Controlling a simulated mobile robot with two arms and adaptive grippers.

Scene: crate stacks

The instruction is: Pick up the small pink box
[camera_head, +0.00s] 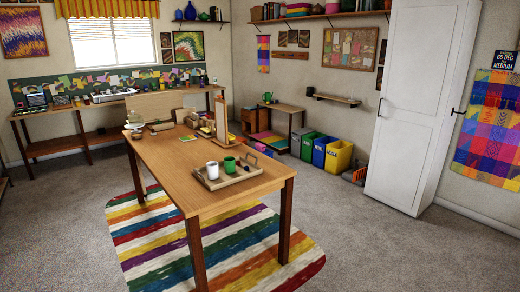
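I cannot make out a small pink box in the head view; many items here are too small to tell apart. The wooden table (165,172) stands in the middle, with a tray (213,186) at its near end. A white mug (212,170) and a green mug (229,165) stand on the tray. Several small items and upright boards at the table's far end partly hide one another. Neither of my grippers is in view.
A striped rug (150,232) lies under the table. A tall white cabinet (414,110) stands at the right. A yellow bin (338,156), blue bin (321,152) and green bin (305,146) stand near the right wall. A long side table (58,148) lines the back wall. Carpet around the table is clear.

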